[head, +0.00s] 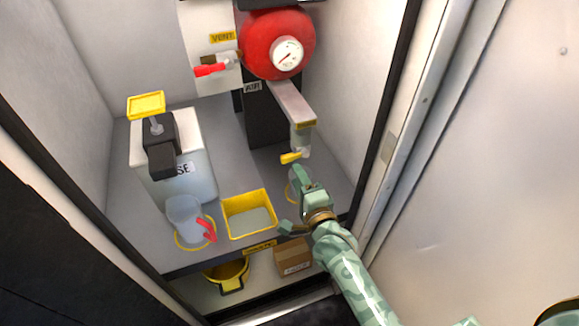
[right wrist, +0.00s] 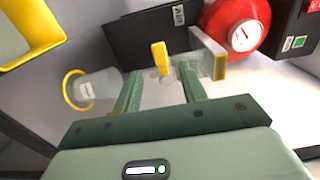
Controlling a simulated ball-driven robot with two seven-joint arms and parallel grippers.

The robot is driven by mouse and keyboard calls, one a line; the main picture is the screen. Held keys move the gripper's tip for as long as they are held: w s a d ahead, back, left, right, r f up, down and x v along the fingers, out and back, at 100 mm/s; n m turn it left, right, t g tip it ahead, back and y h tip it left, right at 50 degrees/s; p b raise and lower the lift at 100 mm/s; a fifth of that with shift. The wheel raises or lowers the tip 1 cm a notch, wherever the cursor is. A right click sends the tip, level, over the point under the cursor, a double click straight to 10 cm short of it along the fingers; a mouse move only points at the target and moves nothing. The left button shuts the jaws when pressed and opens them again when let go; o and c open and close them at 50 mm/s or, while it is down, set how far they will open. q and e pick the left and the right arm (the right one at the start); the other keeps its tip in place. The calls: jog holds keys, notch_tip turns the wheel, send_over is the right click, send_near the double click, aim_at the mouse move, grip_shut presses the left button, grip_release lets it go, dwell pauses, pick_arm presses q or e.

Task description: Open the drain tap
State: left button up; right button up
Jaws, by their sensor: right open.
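The drain tap (head: 290,157) has a small yellow lever and sits below the end of a grey arm with a yellow label, under the red round vessel (head: 270,45). In the right wrist view the yellow lever (right wrist: 160,60) shows upright between my fingers' tips, beside the clear tap body (right wrist: 188,75). My right gripper (head: 293,200) is open and empty, just in front of and below the tap. It also shows in the right wrist view (right wrist: 160,76), its fingers pointing toward the tap. I cannot tell whether they touch the lever. My left gripper is out of view.
A clear cup (right wrist: 98,86) stands near a yellow ring by my right gripper. A yellow tray (head: 229,229), a jug (head: 184,212) and a white canister (head: 197,150) stand to the left. A red-handled vent valve (head: 210,70) is higher up. A door frame bounds the right.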

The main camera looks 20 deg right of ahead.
aim_at(289, 160)
jog(key=w+b, duration=0.1)
jog(key=w, duration=0.4)
jog(key=shift+w+a, duration=0.1)
jog(key=shift+w, duration=0.3)
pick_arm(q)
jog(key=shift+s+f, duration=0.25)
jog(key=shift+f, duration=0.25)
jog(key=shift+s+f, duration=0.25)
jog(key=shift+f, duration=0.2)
pick_arm(e)
grip_shut()
